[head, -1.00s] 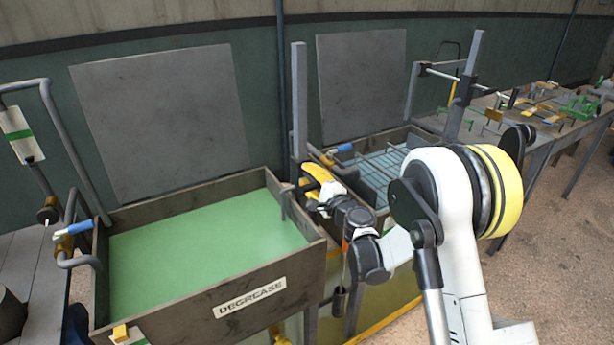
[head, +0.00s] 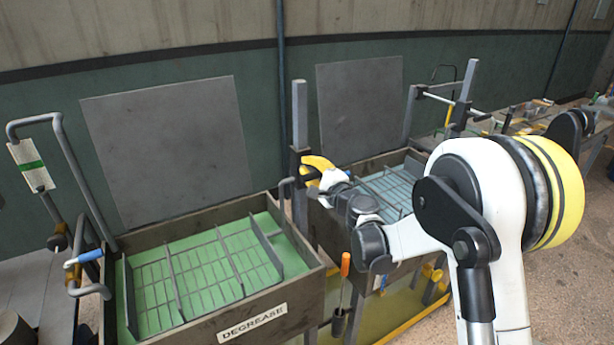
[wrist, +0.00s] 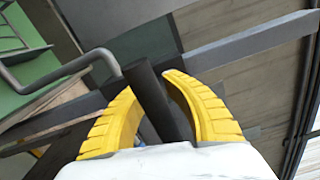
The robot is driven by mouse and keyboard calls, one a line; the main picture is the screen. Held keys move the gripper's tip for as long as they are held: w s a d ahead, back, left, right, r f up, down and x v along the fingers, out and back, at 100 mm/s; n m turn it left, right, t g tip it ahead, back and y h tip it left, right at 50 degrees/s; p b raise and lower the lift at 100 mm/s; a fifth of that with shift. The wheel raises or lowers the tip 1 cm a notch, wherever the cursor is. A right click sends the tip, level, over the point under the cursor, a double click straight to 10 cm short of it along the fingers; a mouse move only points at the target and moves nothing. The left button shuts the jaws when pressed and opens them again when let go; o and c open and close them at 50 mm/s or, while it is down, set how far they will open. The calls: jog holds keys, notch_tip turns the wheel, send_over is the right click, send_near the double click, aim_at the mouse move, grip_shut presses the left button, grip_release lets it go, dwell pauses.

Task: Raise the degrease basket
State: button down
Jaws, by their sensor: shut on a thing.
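The degrease tank (head: 205,322), a dark grey box with a DEGREASE label, stands at the left in the head view. The grey wire degrease basket (head: 225,258) shows inside it, its grid and dividers at or just above the green liquid. A bent grey arm (wrist: 55,75) leads toward the tank in the wrist view. My gripper (head: 312,172) is beside the upright post (head: 299,115) at the tank's right corner. In the wrist view its yellow fingers (wrist: 165,105) are closed around a black bar handle (wrist: 152,92). The handle's far end is hidden behind the gripper.
A second tank with a wire basket (head: 390,190) stands just right of the post. A bent grey pipe frame (head: 75,170) with a blue-ended handle is at the left. An orange-handled tool (head: 345,264) hangs in front between the tanks.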

aim_at(303, 153)
notch_tip(303, 153, up, 2)
jog(key=shift+r+p, duration=0.2)
jog(key=shift+p, duration=0.15)
jog(key=shift+w+r, duration=0.15)
jog(key=shift+r, duration=0.05)
jog(key=c, duration=1.4)
grip_release()
jog(key=shift+r, duration=0.15)
jog(key=v, duration=1.2)
